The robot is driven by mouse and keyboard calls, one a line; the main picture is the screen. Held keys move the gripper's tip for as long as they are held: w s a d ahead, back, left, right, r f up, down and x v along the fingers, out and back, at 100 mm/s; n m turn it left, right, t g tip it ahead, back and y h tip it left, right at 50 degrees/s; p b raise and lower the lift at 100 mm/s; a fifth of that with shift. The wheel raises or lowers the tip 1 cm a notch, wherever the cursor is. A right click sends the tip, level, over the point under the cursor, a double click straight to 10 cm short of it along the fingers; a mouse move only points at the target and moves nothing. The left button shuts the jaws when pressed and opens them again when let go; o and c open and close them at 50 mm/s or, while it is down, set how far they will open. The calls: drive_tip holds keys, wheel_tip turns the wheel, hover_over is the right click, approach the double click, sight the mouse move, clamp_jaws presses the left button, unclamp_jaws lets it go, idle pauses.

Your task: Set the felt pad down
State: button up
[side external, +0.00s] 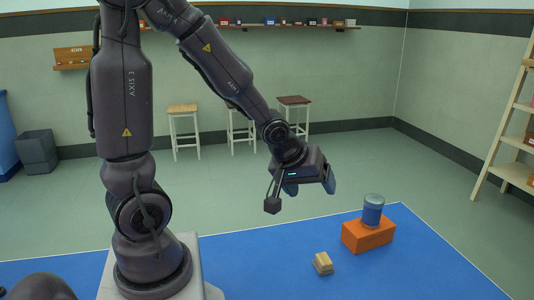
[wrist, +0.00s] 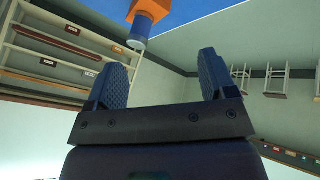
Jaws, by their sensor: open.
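A small tan block-like piece (side external: 322,263) lies on the blue table top, in front of and left of the orange block; it may be the felt pad, but I cannot tell for sure. My gripper (side external: 310,186) is raised well above the table, up and to the left of the orange block in the side view. In the wrist view its two dark blue ribbed fingers (wrist: 163,66) stand wide apart with nothing between them. The tan piece does not show in the wrist view.
An orange block (side external: 368,235) stands on the blue table (side external: 430,260), with a blue jar (side external: 373,210) upright on it. Both also show at the top of the wrist view, the block (wrist: 152,9) and the jar (wrist: 138,42). The table around the tan piece is clear. Stools and shelves stand farther off.

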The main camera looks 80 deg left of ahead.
drive_tip(key=s+d+r+m+h, duration=0.2)
drive_tip(key=s+d+r+m, duration=0.7)
drive_tip(key=s+r+m, duration=0.1)
wheel_tip(320, 180, up, 2)
drive_tip(key=shift+s+r+m+g, duration=0.15)
drive_tip(key=shift+s+m+g, duration=0.2)
drive_tip(key=shift+s, duration=0.4)
